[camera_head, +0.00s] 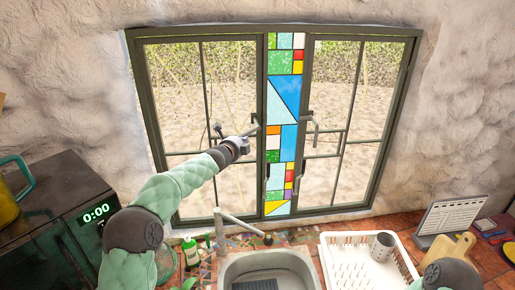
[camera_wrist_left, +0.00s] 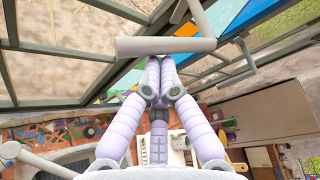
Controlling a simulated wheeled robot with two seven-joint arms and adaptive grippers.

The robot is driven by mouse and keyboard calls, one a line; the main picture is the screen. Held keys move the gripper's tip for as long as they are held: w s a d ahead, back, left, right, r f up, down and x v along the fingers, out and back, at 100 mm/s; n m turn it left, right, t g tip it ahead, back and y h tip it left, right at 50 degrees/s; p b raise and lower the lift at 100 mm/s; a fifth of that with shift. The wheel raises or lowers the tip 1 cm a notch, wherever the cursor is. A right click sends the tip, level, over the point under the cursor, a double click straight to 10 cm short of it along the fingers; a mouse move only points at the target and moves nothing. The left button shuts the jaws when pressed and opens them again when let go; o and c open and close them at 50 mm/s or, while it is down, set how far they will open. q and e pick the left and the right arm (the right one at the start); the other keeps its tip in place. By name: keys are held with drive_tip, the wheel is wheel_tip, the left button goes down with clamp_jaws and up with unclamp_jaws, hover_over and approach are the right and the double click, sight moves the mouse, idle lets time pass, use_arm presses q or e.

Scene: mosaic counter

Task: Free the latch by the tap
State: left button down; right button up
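The window left of the stained-glass strip has a grey metal latch handle (camera_head: 256,120) on its inner edge, above the tap (camera_head: 240,223). The handle shows large in the left wrist view as a grey bar (camera_wrist_left: 160,46). My left gripper (camera_head: 253,130) is at this handle. In the left wrist view its fingertips (camera_wrist_left: 160,66) are together just under the bar. The bar hides the very ends, so I cannot tell if they touch it. A similar handle (camera_head: 312,124) is on the right window. My right gripper is out of view.
The sink (camera_head: 226,272) is below the window. A white dish rack (camera_head: 335,262) with a grey cup (camera_head: 382,246) stands at right. A green bottle (camera_head: 190,252) stands left of the tap. A dark microwave (camera_head: 65,215) is at far left.

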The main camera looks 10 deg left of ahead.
use_arm(q)
drive_tip(key=shift+s+a+r+p, duration=0.1)
drive_tip(key=shift+a+r+p, duration=0.1)
drive_tip(key=shift+r, duration=0.2)
drive_tip(key=shift+a+r+p, duration=0.1)
drive_tip(key=shift+r+p, duration=0.1)
drive_tip(key=shift+r, duration=0.2)
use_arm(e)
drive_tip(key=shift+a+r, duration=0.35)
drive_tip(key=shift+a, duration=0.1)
use_arm(q)
drive_tip(key=shift+r, duration=0.2)
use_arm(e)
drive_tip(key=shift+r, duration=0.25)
use_arm(q)
drive_tip(key=shift+f, duration=0.15)
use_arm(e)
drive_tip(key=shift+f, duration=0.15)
use_arm(q)
wheel_tip(320, 180, down, 4)
drive_tip(key=b, duration=0.5)
drive_tip(key=s+d+r+b, duration=0.2)
drive_tip(key=s+r, duration=0.3)
drive_tip(key=s, duration=0.4)
drive_tip(key=shift+d+r, duration=0.2)
drive_tip(key=shift+d, duration=0.2)
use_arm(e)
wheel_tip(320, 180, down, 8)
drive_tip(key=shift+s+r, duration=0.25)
